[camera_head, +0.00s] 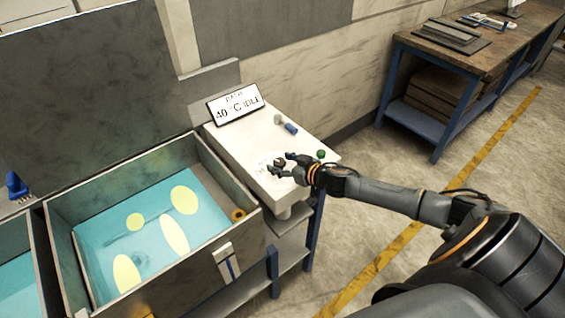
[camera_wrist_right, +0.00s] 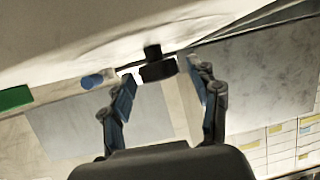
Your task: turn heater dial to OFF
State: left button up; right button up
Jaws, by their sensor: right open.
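The heater dial (camera_wrist_right: 158,66) is a black knob on the pale control panel (camera_head: 250,150). In the right wrist view it stands between the tips of my right gripper, slightly beyond them. In the head view the dial (camera_head: 279,161) shows as a dark knob on a white round label, just at the fingertips. My right gripper (camera_head: 285,163) is open around or just short of the dial; I cannot tell whether a finger touches it. It also shows in the right wrist view (camera_wrist_right: 160,88). The dial's marks are too small to read. My left gripper is not in view.
An open tank (camera_head: 228,167) of blue liquid is at left. A workbench (camera_head: 450,62) stands at back right.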

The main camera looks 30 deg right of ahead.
jog(key=c, duration=1.2)
